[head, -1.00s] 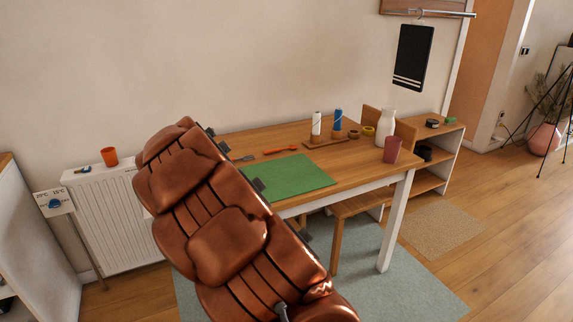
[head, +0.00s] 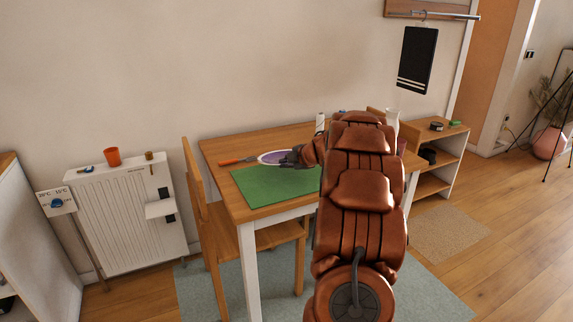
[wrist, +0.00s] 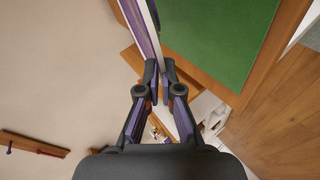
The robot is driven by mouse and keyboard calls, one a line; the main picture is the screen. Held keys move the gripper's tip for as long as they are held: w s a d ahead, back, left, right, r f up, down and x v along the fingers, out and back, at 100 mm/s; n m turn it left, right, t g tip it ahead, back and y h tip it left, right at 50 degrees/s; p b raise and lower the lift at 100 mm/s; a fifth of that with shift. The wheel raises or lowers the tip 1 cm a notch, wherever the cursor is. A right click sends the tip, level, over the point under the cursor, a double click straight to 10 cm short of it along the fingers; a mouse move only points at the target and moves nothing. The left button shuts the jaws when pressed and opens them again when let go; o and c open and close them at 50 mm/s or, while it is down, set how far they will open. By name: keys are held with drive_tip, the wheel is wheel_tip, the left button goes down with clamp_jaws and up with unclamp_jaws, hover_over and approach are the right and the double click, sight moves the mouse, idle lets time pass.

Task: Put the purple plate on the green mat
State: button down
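The purple plate (head: 272,157), with a pale rim, is at the back of the table, just behind the green mat (head: 268,188) in the head view. My gripper (head: 286,159) is at its right edge. In the wrist view the plate (wrist: 143,30) is edge-on, with its rim between the fingertips of my gripper (wrist: 158,78), which look shut on it. The mat (wrist: 225,40) shows to the right of the plate there. The mat lies flat and bare where visible; my arm hides its right end. Whether the plate touches the table is not clear.
An orange-handled utensil (head: 238,161) lies left of the plate on the wooden table (head: 225,190). A chair (head: 205,215) stands at the table's left end. A white bottle (head: 392,122) shows behind my arm. My arm hides most of the table's right side.

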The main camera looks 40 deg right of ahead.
drive_tip(key=shift+w+d+f+b, duration=0.4)
drive_tip(key=shift+w+f+b, duration=0.15)
drive_tip(key=shift+f, duration=0.15)
drive_tip(key=shift+w+d+f+b, duration=0.15)
drive_tip(key=shift+w+f+b, duration=0.25)
drive_tip(key=shift+f, duration=0.3)
drive_tip(key=shift+w+d+f+b, duration=0.1)
drive_tip(key=shift+w+f+b, duration=0.3)
drive_tip(key=shift+f, duration=0.25)
drive_tip(key=shift+f+b, duration=0.4)
drive_tip(key=shift+f, duration=0.35)
drive_tip(key=c, duration=1.8)
unclamp_jaws()
drive_tip(key=shift+c, duration=0.2)
drive_tip(key=o, duration=1.8)
drive_tip(key=shift+s, duration=0.15)
